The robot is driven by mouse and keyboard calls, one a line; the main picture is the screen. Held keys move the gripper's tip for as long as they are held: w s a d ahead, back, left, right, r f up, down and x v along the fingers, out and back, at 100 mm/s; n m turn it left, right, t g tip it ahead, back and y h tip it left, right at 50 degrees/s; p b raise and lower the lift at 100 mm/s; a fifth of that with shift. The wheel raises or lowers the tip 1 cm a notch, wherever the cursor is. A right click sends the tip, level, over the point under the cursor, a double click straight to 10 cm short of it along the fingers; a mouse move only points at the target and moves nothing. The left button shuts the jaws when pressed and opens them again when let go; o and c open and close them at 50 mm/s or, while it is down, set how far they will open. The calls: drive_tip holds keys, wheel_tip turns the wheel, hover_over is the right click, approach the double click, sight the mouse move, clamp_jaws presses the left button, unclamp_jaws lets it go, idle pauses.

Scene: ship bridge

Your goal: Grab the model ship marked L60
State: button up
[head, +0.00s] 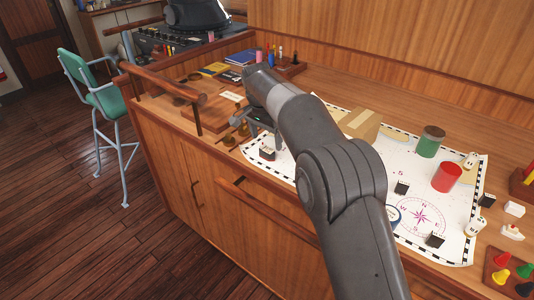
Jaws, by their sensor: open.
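Several small model ships or marker pieces stand on and beside the chart, and their markings are too small to read, so I cannot tell which is L60. A black-and-white piece (267,151) stands on the chart's left end, just below my gripper. Others are a dark piece (401,188) at mid chart, another (435,240) near the compass rose, and a white ship-like piece (512,232) at the right. My gripper (258,122) is open over the counter's left part, apart from these pieces. My arm hides part of the chart.
The chart (460,252) covers much of the wooden counter. A green can (430,141), a red can (447,177) and a tan box (361,125) stand on it. A wooden rail (160,84) edges the counter's left end. A teal stool (92,80) stands on open floor.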

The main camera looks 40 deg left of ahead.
sight(268, 150)
drive_tip(key=f, duration=0.4)
drive_tip(key=shift+w+d+f, duration=0.2)
drive_tip(key=shift+f, duration=0.1)
drive_tip(key=c, duration=1.1)
